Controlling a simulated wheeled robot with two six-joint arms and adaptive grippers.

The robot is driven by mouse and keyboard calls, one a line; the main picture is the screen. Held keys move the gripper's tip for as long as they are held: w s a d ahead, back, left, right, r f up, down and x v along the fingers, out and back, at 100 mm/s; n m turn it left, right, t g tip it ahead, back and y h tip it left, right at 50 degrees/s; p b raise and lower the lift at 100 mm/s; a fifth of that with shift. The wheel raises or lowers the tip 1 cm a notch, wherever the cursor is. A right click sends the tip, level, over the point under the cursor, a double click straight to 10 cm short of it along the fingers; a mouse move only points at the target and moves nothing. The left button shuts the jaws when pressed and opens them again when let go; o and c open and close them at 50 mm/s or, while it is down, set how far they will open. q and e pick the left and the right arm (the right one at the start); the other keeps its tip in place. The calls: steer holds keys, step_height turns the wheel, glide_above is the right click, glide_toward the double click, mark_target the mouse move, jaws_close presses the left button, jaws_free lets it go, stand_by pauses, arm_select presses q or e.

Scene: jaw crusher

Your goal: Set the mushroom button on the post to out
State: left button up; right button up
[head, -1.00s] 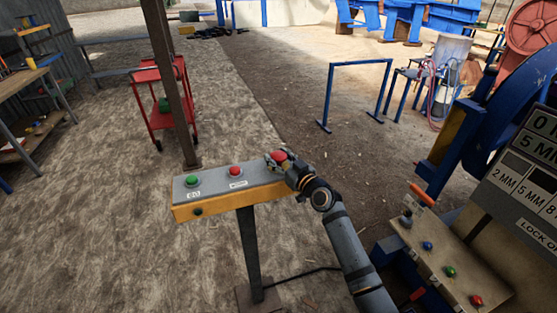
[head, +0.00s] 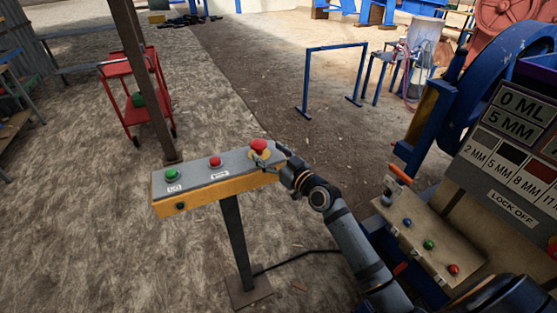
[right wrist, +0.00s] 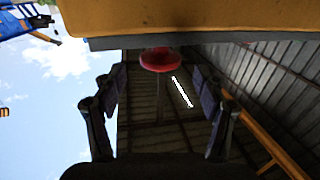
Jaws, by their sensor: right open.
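The red mushroom button (head: 258,146) stands on a yellow base at the right end of the grey-topped yellow control box (head: 215,189) on the post (head: 236,240). My right gripper (head: 270,160) is just below and right of the button in the head view, close to the box's right end. In the right wrist view the gripper (right wrist: 160,82) is open, with a finger on each side. The red button (right wrist: 160,60) shows between and a little beyond the fingertips, apparently not gripped. Whether any finger touches it I cannot tell. My left gripper is out of view.
The same box carries a green button (head: 171,174) and a smaller red button (head: 215,161). A brown pole (head: 145,80) and red cart (head: 125,95) stand behind left. The crusher's button panel (head: 425,235) is at the right. A cable lies on the ground.

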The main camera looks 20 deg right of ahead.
steer(key=v, duration=0.6)
steer(key=shift+s, duration=0.1)
steer(key=s+d+f+m+g+h, duration=0.15)
steer(key=d+f, duration=0.25)
steer(key=f, duration=0.8)
steer(key=s+d+f+m+g+h, duration=0.1)
steer(key=d+f+g+h, duration=0.25)
steer(key=f, duration=0.95)
steer(key=s+d+f+m+g+h, duration=0.1)
steer(key=s+f+g, duration=0.1)
steer(key=s+f, duration=0.55)
steer(key=s+d+f+g, duration=0.2)
steer(key=s+f, duration=0.2)
steer(key=f, duration=0.7)
steer(key=s+a+f+g, duration=0.1)
steer(key=s+f, duration=0.4)
steer(key=s, duration=0.5)
steer(key=s+a+f+g, duration=0.2)
steer(key=s+f, duration=0.4)
steer(key=s, duration=0.5)
steer(key=s+a+f+g, duration=0.2)
steer(key=s+f+g, duration=0.2)
steer(key=s, duration=0.7)
step_height(320, 180, down, 2)
steer(key=shift+a+f, duration=0.1)
steer(key=shift+a, duration=0.15)
steer(key=shift+w+n, duration=0.1)
steer(key=shift+n, duration=0.15)
